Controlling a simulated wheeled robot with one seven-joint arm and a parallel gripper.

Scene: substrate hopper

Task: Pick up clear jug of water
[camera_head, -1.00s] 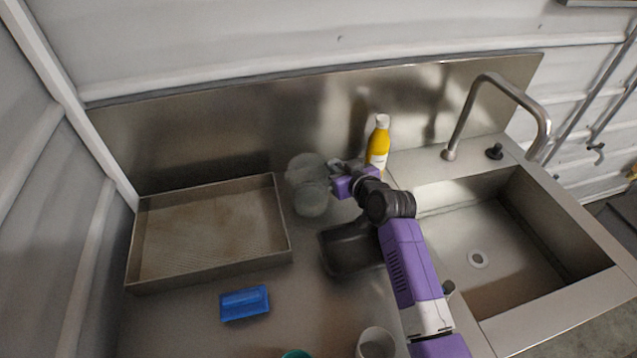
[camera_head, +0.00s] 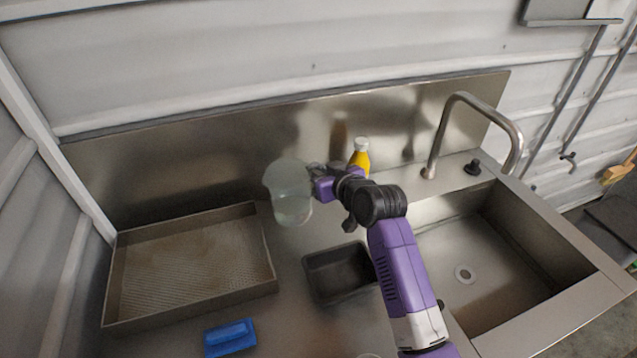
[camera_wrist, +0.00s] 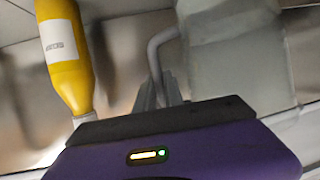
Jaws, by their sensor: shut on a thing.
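The clear jug (camera_head: 287,180) is in the middle of the head view, with some water low inside it. It appears held above the counter, with the metal backsplash behind it. My gripper (camera_head: 316,172) is at the jug's right side, shut on its handle. In the wrist view the clear jug (camera_wrist: 235,62) fills the upper right, and its handle (camera_wrist: 158,50) runs down between the fingers of my gripper (camera_wrist: 158,92). The fingertips are partly hidden behind my purple gripper body.
A yellow bottle (camera_head: 360,158) stands close behind my wrist; it also shows in the wrist view (camera_wrist: 68,55). A shallow metal tray (camera_head: 190,304) is at left, a dark bin (camera_head: 312,283) below the jug, a blue brush (camera_head: 230,338) in front. The sink (camera_head: 490,240) and faucet (camera_head: 434,140) are at right.

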